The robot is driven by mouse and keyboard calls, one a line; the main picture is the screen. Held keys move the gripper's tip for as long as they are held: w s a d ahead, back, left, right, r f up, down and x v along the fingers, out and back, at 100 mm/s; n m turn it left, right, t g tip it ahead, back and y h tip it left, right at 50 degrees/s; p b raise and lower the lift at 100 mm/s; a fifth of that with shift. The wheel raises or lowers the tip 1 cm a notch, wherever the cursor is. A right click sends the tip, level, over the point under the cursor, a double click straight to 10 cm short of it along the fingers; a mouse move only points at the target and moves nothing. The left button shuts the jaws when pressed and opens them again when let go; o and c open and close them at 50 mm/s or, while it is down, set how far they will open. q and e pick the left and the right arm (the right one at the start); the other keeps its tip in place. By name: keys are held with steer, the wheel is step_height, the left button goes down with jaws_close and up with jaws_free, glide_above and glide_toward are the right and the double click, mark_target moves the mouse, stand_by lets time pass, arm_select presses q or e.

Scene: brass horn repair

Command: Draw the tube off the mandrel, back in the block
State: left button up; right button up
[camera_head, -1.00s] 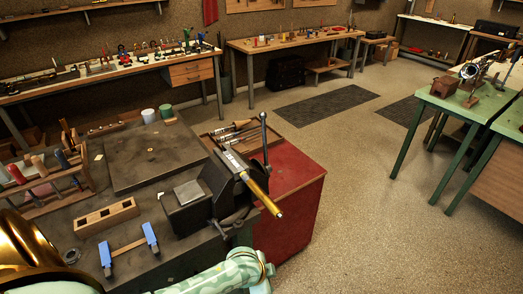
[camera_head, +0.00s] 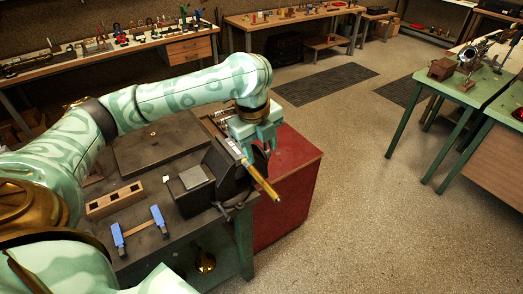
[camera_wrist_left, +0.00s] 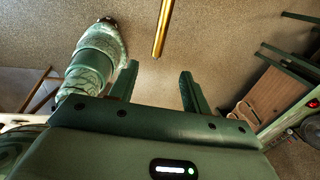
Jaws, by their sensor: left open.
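The brass tube (camera_head: 262,184) sits on the lower right end of the pale rod-like mandrel, which slants from the dark vise (camera_head: 222,172). The tube end juts past the bench edge. My left gripper (camera_head: 268,146) is just above and behind the tube in the head view, apart from it. In the left wrist view my left gripper (camera_wrist_left: 158,85) is open and empty, and the tube (camera_wrist_left: 163,28) lies ahead of the fingertips, roughly in line with the gap. The wooden block (camera_head: 115,200) with square holes lies on the bench, left of the vise. My right gripper is not seen.
The dark bench (camera_head: 165,225) carries a blue-ended wooden piece (camera_head: 138,230) in front of the block. A red cabinet (camera_head: 290,185) stands below and right of the vise. My left arm hides the bench's back left. Open floor lies to the right.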

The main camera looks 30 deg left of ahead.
mark_target(268, 187)
arm_select(q)
steer(key=f+b, duration=0.1)
steer(key=f, duration=0.4)
steer(key=w+f+b, duration=0.1)
steer(key=f, duration=0.4)
steer(key=w+f+b, duration=0.1)
steer(key=f+b, duration=0.1)
steer(key=f, duration=0.4)
steer(key=shift+w+d, duration=0.2)
steer(key=shift+d, duration=0.2)
steer(key=shift+r, duration=0.1)
jaws_close()
steer(key=shift+s+d+r+p, duration=0.1)
steer(key=shift+s+d+p, duration=0.1)
steer(key=shift+d+p, duration=0.3)
steer(key=s+d+p, duration=0.3)
steer(key=d+p, duration=0.2)
steer(key=d, duration=0.2)
steer(key=s+d+p, duration=0.3)
steer(key=d+p, duration=0.3)
steer(key=d, duration=0.2)
steer(key=shift+s, duration=0.15)
